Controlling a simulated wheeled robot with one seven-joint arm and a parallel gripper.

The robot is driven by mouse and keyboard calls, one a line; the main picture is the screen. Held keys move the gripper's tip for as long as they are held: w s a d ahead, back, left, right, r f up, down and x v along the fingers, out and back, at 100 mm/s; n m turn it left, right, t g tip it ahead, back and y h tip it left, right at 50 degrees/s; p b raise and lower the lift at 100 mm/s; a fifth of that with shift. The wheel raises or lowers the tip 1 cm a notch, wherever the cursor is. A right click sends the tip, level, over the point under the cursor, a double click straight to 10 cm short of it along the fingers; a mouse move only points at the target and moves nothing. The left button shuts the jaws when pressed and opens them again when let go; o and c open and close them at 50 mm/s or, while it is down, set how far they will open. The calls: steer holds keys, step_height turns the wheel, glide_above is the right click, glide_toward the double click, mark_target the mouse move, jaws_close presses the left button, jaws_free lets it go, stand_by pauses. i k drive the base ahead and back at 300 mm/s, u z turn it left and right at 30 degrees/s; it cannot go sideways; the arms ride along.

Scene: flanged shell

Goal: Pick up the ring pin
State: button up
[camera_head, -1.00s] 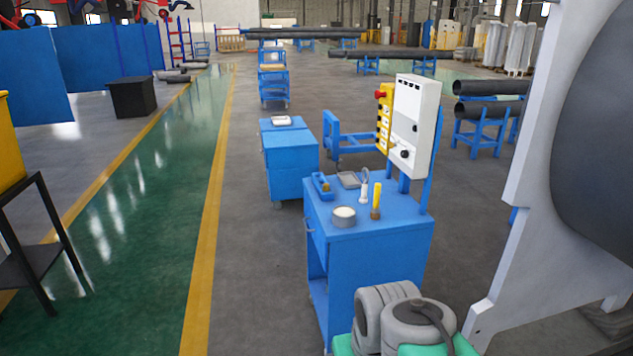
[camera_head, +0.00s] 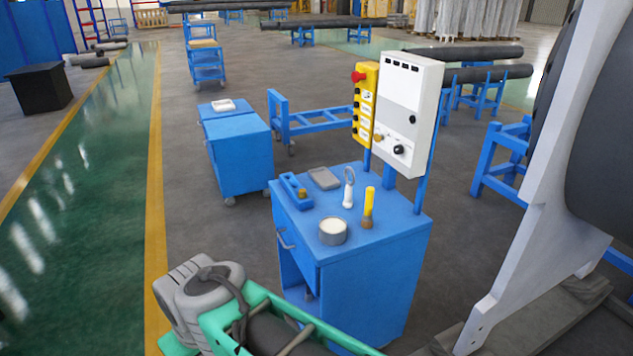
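The ring pin (camera_head: 348,188) is a small white upright piece with a ring at its top. It stands on the top of the blue cart (camera_head: 386,228), between a grey tray and a yellow-handled tool. Nothing is holding it. Grey and green parts of my own arm show at the lower left, in front of the cart and well apart from the pin. I cannot make out any gripper fingers in this view.
A round tin (camera_head: 333,232), a yellow-handled brush-like tool (camera_head: 368,208), a grey tray (camera_head: 324,178) and a blue holder (camera_head: 296,190) share the cart top. A white control box (camera_head: 410,105) rises behind. A big grey flanged shell (camera_head: 600,150) stands close on the right.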

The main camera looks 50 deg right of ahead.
mark_target(347, 203)
steer(key=z, duration=0.4)
steer(key=i, duration=1.35)
steer(key=z, duration=0.6)
